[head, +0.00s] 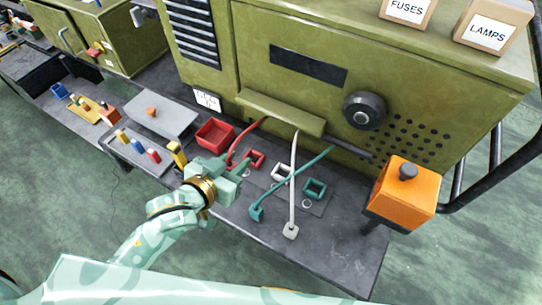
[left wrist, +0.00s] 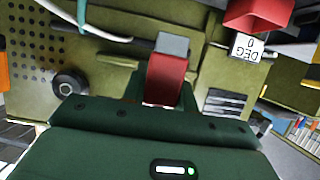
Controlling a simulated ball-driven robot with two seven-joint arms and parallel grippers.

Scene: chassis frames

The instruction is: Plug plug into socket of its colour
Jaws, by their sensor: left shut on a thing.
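My left gripper (head: 236,172) is shut on the red plug, which shows as a red block with a grey end in the left wrist view (left wrist: 166,78). In the head view the gripper mostly hides this plug. Its red cable (head: 246,136) runs up to the cabinet. The red socket (head: 256,159) is a small open frame just right of the gripper. The white socket (head: 283,172) and the green socket (head: 315,188) stand further right. The green plug (head: 257,213) and white plug (head: 291,232) lie near the bench's front edge. My right gripper is not in view.
A red bin (head: 208,144) stands behind the gripper. A tray (head: 128,153) with small coloured pieces lies to its left. An orange box with a black knob (head: 410,196) stands at the right. The white and green cables (head: 294,160) cross over the sockets.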

